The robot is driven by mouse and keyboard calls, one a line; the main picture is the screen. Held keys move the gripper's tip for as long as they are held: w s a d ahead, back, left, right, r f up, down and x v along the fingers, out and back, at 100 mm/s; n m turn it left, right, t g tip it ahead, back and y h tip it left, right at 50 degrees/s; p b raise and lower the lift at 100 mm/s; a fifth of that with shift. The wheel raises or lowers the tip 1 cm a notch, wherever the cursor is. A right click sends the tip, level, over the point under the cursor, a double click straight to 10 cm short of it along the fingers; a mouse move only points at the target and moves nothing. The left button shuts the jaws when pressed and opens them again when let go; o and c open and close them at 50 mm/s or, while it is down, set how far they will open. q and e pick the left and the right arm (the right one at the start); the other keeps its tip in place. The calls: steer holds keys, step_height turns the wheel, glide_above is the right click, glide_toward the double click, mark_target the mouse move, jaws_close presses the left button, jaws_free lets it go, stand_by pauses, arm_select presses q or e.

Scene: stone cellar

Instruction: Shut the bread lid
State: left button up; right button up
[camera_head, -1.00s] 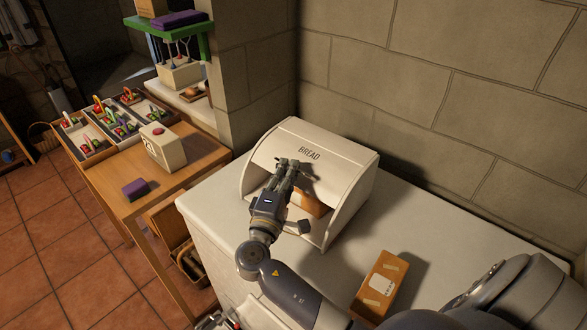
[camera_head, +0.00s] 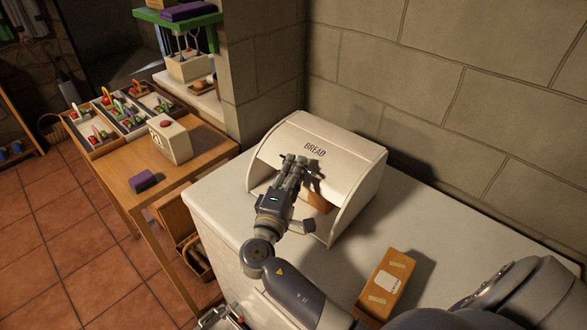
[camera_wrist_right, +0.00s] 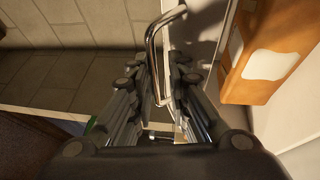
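The white bread box (camera_head: 355,205) stands on the pale counter against the stone wall. Its curved lid (camera_head: 322,138), marked BREAD, is raised, leaving the front open. An orange-brown packet (camera_head: 318,201) shows inside; in the right wrist view the packet (camera_wrist_right: 275,52) has pale labels. My right gripper (camera_head: 295,160) is at the lid's front edge. In the right wrist view a bent metal handle (camera_wrist_right: 153,50) runs between the close-set fingers (camera_wrist_right: 160,75), which appear shut on it. The fingers hide the handle in the head view. My left gripper is not in view.
Another orange-brown packet (camera_head: 384,284) lies on the counter (camera_head: 430,210) to the right of the box. A wooden table (camera_head: 185,165) at left holds a cream box (camera_head: 172,143), a purple block (camera_head: 143,181) and divided trays (camera_head: 108,120). The stone wall closes off the back.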

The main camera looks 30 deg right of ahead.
steer(key=v, duration=1.2)
